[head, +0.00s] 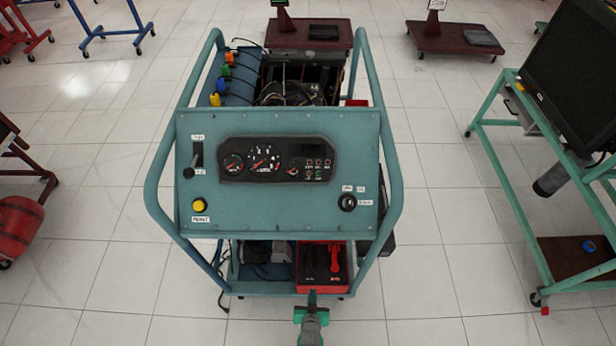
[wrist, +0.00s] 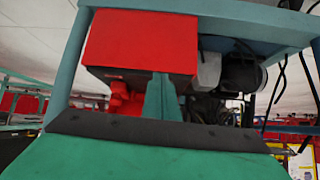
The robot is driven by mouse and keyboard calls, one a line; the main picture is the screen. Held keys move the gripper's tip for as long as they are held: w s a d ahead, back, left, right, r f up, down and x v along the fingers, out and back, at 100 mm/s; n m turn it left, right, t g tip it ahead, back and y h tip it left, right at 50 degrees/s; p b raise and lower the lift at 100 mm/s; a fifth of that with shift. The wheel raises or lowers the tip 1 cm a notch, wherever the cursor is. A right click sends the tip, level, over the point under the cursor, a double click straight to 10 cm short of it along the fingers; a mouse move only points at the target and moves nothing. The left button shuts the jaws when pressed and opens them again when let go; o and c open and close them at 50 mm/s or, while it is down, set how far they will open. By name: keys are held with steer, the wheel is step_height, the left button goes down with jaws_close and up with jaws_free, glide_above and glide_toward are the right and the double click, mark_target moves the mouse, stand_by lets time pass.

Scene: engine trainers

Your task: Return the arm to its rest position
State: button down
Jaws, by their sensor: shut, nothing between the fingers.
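My gripper (head: 312,298) is low in front of the teal engine trainer (head: 278,218), at the bottom middle of the head view. It is shut and empty. Its green and dark body fills the bottom of the wrist view, with the narrow teal fingers (wrist: 162,98) rising from it. Just beyond the gripper, a red and black battery box (head: 322,268) sits on the trainer's lower shelf. The red box also shows large in the wrist view (wrist: 140,40), behind the fingers. I cannot tell whether the fingers touch it.
The trainer's panel carries gauges (head: 276,159), a yellow button (head: 199,204), a lever (head: 195,160) and a round black knob (head: 347,202). A green stand with a monitor (head: 576,75) is at right, a red tank (head: 20,226) at left. Tiled floor is clear on both sides.

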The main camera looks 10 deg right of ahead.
steer(key=s+a+r+t, duration=0.2)
steer(key=s+r, duration=0.5)
steer(key=r, duration=0.3)
steer(key=s+a+r+t, duration=0.1)
steer(key=s+a+r, duration=0.2)
steer(key=s+r, duration=0.6)
steer(key=s+r+n+t+y, duration=0.1)
steer(key=s+r, duration=0.1)
steer(key=r, duration=1.4)
steer(key=s+r+n+t, duration=0.1)
steer(key=s+r, duration=0.1)
steer(key=r, duration=1.4)
steer(key=shift+a+r+t+y, duration=0.15)
steer(key=shift+a+t+y, duration=0.1)
steer(key=shift+t+y, duration=0.15)
steer(key=shift+s, duration=0.2)
